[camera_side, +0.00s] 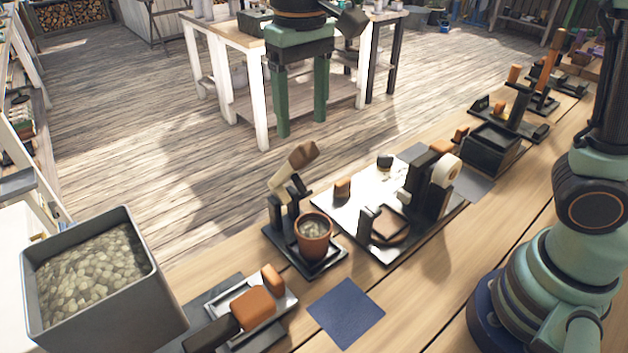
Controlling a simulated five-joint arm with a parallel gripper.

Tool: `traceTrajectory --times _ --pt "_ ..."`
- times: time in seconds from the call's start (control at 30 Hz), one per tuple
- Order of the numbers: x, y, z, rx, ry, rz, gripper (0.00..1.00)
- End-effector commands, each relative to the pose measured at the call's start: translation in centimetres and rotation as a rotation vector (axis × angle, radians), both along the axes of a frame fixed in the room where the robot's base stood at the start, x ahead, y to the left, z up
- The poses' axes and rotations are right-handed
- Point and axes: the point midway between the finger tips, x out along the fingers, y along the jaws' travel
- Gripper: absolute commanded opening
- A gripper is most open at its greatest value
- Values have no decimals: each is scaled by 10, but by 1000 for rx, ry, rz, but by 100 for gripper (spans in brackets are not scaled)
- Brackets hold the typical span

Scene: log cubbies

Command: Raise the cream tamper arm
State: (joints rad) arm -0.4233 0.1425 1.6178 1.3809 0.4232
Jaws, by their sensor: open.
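The cream tamper arm (284,174) sits between dark uprights on a black base (277,243) on the bench, left of the middle. It slants up to the right and ends in a brown block (303,154). A terracotta pot (313,240) with pale grey filling stands on the same base, below and in front of the arm. My gripper (302,128) hangs from the top of the picture with two green fingers pointing down. The fingers are apart with nothing between them. In the picture their tips are just above the brown block; their depth is hard to tell.
A grey bin of chips (97,262) stands at front left. A tray with an orange block (254,306) and a blue mat (346,312) lie in front. A pale board (345,208) with dark fixtures is to the right. A black box (490,150) stands farther along.

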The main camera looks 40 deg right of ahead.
Motion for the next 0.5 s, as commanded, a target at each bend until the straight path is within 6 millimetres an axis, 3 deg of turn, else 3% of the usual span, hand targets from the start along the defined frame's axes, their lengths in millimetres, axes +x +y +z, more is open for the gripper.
traceTrajectory --times 0.2,0.5 --pt "-1 0 -39 -2 4 0 68" --pt "0 0 -61 0 0 0 68"
